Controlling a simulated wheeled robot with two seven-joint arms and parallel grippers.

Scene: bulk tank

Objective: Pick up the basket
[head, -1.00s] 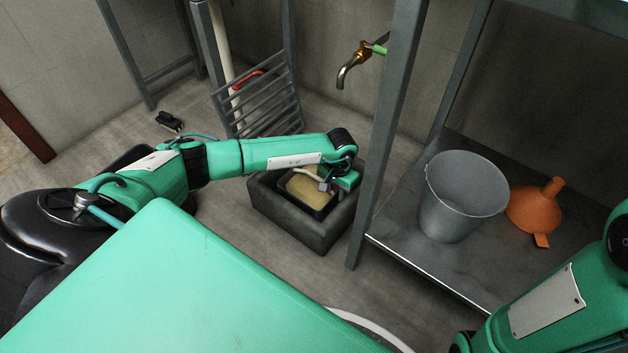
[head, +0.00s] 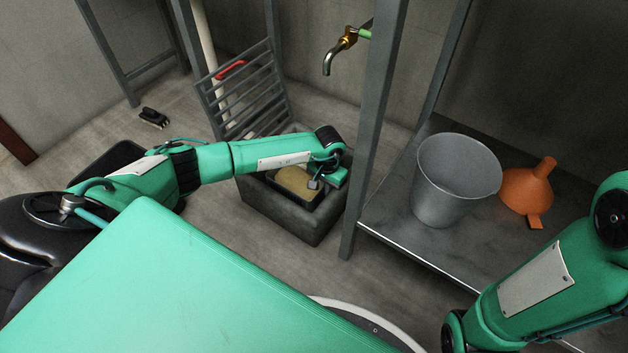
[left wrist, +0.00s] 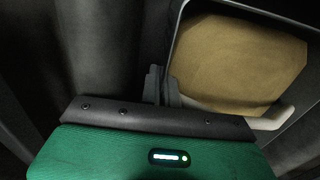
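The basket (head: 299,181) is a small dark-walled container with a yellow-brown layer inside. It sits in the grey stone basin (head: 282,213) on the floor. My left gripper (head: 315,187) is down at the basket's near right side. In the left wrist view the two fingers (left wrist: 164,86) are close together at the basket's rim (left wrist: 172,42), which runs down between them; their tips are partly hidden. A pale handle-like bar (left wrist: 272,124) lies across the basket at the right there. My right arm shows at the lower right of the head view; its gripper is out of view.
A metal table leg (head: 372,130) stands close right of the basin. A metal bucket (head: 452,185) and orange funnel (head: 527,187) are on the low shelf. A grating (head: 245,95) leans behind the basin, below left of a brass tap (head: 345,45). A brush (head: 153,118) lies on the floor.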

